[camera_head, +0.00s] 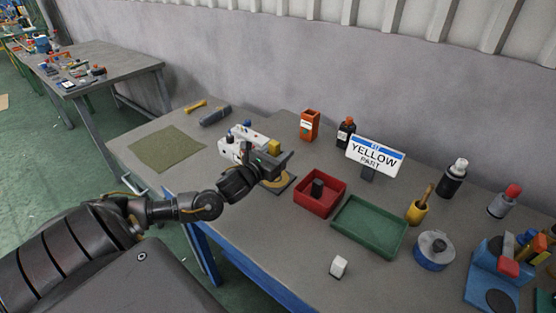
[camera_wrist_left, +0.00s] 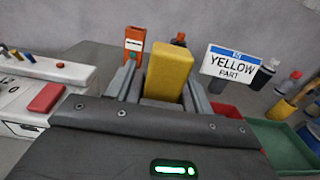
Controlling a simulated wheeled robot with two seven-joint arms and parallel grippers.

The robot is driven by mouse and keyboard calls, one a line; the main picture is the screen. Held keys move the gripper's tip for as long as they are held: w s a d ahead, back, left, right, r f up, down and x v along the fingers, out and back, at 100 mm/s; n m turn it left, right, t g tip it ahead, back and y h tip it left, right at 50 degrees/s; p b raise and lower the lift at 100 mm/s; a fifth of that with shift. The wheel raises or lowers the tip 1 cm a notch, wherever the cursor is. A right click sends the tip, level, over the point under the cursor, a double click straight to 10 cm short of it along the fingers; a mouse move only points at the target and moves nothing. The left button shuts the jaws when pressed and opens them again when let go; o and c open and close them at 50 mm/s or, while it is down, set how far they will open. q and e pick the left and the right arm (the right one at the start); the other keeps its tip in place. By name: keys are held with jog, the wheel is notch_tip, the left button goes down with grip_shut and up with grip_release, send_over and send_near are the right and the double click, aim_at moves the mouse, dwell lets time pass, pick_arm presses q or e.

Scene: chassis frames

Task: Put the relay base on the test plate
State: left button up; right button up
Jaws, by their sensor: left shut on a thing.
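My left gripper (camera_head: 271,157) is shut on a yellow block (camera_wrist_left: 170,72), which I take to be the relay base. The block stands upright between the two fingers in the left wrist view, and its top also shows in the head view (camera_head: 274,146). Below and just right of the gripper is a dark square plate (camera_head: 288,188) with a tan-yellow round area, probably the test plate. The gripper and forearm hide part of it. The block appears held above the bench, but I cannot tell the gap exactly. My right gripper is not in view.
A white machine (camera_head: 232,148) with a red button (camera_wrist_left: 46,97) stands left of the gripper. A red bin (camera_head: 327,208) holding a dark block, a green tray (camera_head: 368,245) and a "YELLOW PART" sign (camera_head: 376,156) are to the right. A white block (camera_head: 338,266) lies in front.

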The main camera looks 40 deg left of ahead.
pick_arm(q)
jog(key=f, duration=0.1)
jog(key=w+a+f, duration=0.2)
jog(key=f, duration=0.1)
jog(key=shift+w, duration=0.25)
notch_tip(320, 180, down, 3)
jog(key=shift+w+a+r+p, duration=0.1)
jog(key=shift+p, duration=0.65)
jog(key=shift+f, duration=0.2)
jog(key=shift+f, duration=0.2)
jog(key=o, duration=1.1)
jog(key=shift+o, duration=0.2)
